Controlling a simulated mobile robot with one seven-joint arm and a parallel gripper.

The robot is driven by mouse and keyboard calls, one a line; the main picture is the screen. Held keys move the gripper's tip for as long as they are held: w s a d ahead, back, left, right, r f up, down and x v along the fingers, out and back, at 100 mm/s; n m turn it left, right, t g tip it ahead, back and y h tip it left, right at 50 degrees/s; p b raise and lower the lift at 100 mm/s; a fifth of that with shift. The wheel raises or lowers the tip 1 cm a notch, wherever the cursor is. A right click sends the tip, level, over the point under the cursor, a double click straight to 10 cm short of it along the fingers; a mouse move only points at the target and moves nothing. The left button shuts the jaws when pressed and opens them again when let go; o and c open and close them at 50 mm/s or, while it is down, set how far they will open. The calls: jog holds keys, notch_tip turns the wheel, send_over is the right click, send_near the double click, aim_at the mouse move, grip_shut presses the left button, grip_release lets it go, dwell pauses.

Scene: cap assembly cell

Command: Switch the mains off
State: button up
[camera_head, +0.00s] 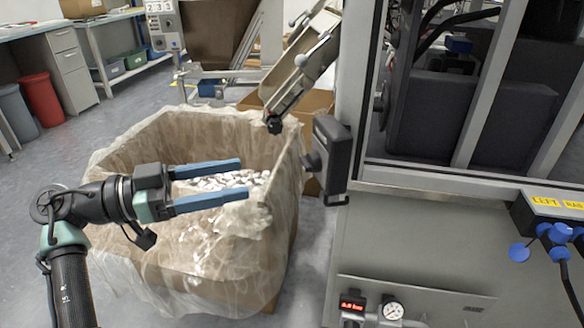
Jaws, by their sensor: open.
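My gripper (243,178) is open and empty, with its two blue fingers pointing right, in front of the lined cardboard box in the picture. A dark grey switch box (336,152) is fixed to the left corner of the machine frame. A dark knob (313,162) sticks out from its left side, to the right of my fingertips and apart from them. I see no label on this box, so I cannot tell for certain that it is the mains switch, nor which way the knob is turned.
A large cardboard box (215,262) with a plastic liner holds small pale parts. A chute (300,68) slopes down above its right side. The machine cabinet (420,245) fills the right, with a lit red display (353,304), a gauge (392,309) and blue fittings (558,232). Floor is free at left.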

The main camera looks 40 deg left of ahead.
aim_at(312, 162)
jog(key=b+x, duration=0.2)
jog(key=x, duration=0.8)
jog(key=shift+w, duration=0.2)
jog(key=shift+f, duration=0.1)
grip_shut()
